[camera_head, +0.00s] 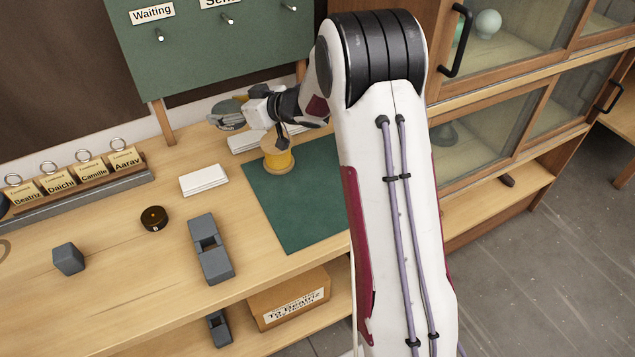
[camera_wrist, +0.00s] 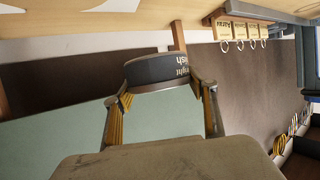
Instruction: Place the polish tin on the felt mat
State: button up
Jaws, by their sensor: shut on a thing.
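The polish tin (camera_wrist: 158,72) is a dark round tin with light lettering, partly readable as "ight" and "ish", upside down in the wrist view. My gripper (camera_wrist: 160,92) is shut on it, one finger at each side. In the head view my gripper (camera_head: 226,113) is above the back of the bench, to the left of the felt mat's far end; the tin is hard to make out there. The felt mat (camera_head: 300,212) is dark green and lies flat on the bench, partly hidden by my arm.
A yellow spool (camera_head: 277,157) stands at the mat's far end. The mat's middle looks clear.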

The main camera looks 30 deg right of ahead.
jog(key=shift+m+t+h, duration=0.3)
jog(key=shift+m+h, duration=0.1)
jog(key=shift+h, duration=0.1)
jog(key=s+d, duration=0.1)
jog(key=d, duration=0.2)
jog(key=s+d, duration=0.2)
jog(key=d, duration=0.2)
jog(key=s+d, duration=0.2)
jog(key=d, duration=0.1)
jog(key=shift+s+d+f, duration=0.15)
jog(key=shift+d+f, duration=0.05)
jog(key=shift+f, duration=0.05)
jog(key=s+d+f, duration=0.1)
jog(key=s+d, duration=0.3)
jog(key=s, duration=0.3)
jog(key=s+d+f, duration=0.1)
jog(key=s+d, duration=0.2)
jog(key=s, duration=0.4)
jog(key=s+a+n+g+y, duration=0.2)
jog(key=s+a+n+y, duration=0.1)
jog(key=s+a, duration=0.2)
jog(key=shift+s+a+r, duration=0.25)
jog(key=shift+a+r, duration=0.15)
jog(key=shift+a, duration=0.55)
send_over(314, 205)
jog(key=shift+f, duration=2.9)
jog(key=shift+s+f, duration=0.1)
jog(key=shift+f, duration=2)
